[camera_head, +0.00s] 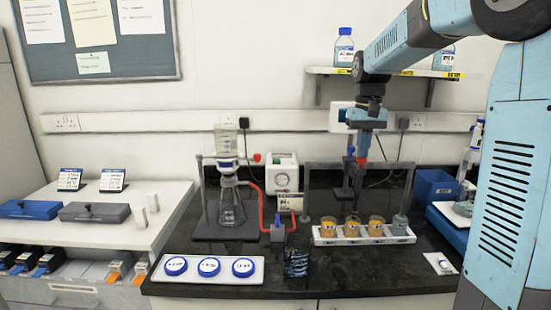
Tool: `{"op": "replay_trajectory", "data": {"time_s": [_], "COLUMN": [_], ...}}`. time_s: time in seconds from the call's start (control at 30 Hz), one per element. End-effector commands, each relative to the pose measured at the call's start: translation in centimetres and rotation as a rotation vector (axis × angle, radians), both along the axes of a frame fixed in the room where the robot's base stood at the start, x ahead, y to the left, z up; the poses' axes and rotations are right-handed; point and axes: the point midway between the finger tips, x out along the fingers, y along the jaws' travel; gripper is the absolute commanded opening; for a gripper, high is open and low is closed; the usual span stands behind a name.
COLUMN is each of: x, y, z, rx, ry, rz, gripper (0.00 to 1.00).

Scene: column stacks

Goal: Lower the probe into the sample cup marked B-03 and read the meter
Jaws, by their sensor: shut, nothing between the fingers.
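Three sample cups with orange contents stand in a row in a white rack (330,242) on the black bench: a left cup (328,228), a middle cup (352,228) and a right cup (376,227). Their markings are too small to read, so I cannot tell which is B-03. My gripper (357,186) points down above and behind the cups, shut and empty. It overlaps a grey frame (325,166) standing behind the rack. A dark upright rod there may be the probe, but I cannot tell it from my fingers. A white box with a round dial (282,180) stands left; its reading is illegible.
A glass flask assembly (230,205) on a stand and a red hose (262,205) are left of the rack. A white tray with several blue-lidded dishes (208,268) lies at the front left. A blue bin (435,187) stands right. A shelf (400,72) with bottles is above.

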Motion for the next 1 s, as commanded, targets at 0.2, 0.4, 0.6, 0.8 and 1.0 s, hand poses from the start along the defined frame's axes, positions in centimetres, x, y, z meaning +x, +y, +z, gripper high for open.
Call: {"op": "replay_trajectory", "data": {"time_s": [0.2,0.4,0.6,0.8,1.0], "x": [0.0,0.0,0.0,0.0,0.0], "y": [0.0,0.0,0.0,0.0,0.0], "z": [-0.8,-1.4,-2.0,-2.7,-3.3], "rx": [0.0,0.0,0.0,0.0,0.0], "ry": [0.002,0.001,0.002,0.001,0.002], "rz": [0.0,0.0,0.0,0.001,0.001], "gripper": [0.0,0.0,0.0,0.0,0.0]}}
